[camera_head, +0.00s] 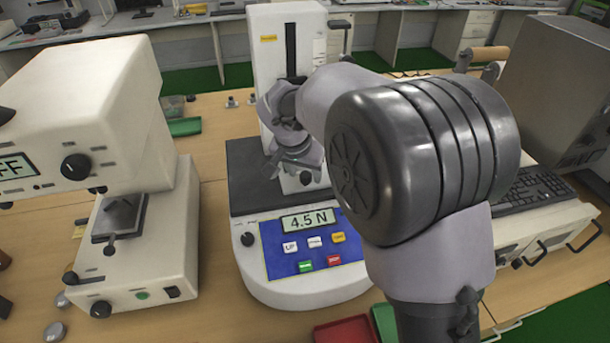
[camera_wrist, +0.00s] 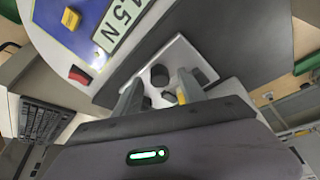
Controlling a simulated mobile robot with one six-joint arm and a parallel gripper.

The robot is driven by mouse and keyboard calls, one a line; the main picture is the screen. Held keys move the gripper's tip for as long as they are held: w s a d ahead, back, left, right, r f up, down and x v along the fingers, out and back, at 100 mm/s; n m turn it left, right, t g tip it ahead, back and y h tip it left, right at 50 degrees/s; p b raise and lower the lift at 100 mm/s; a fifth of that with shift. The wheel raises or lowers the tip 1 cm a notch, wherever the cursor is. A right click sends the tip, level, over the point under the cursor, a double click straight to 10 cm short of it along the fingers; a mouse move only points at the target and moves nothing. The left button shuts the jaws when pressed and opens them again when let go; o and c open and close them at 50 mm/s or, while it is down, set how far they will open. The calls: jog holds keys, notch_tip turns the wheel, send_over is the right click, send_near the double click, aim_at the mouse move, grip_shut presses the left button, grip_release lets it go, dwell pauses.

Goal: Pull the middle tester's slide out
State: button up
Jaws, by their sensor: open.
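The middle tester (camera_head: 292,268) is a white machine with a blue button panel and a display reading 4.5 N. Its dark bed (camera_head: 245,185) lies behind the panel, with a tall white column (camera_head: 268,60) at the back. My gripper (camera_head: 293,168) is over this bed, pointing down, and hides much of what lies there. In the wrist view, a pale plate with dark round knobs (camera_wrist: 183,62), which looks like the slide, lies on the bed. My gripper (camera_wrist: 160,88) is open, its fingers on either side of a dark knob (camera_wrist: 159,75). I cannot tell whether they touch it.
Another white tester (camera_head: 90,110) stands close on the left. A keyboard (camera_head: 532,190) and a large grey box (camera_head: 565,90) are at the right. A red tray (camera_head: 345,332) lies in front of the middle tester. Wooden table (camera_head: 215,290) shows free between the two testers.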

jog(key=shift+f, duration=0.2)
grip_shut()
dwell(1.3)
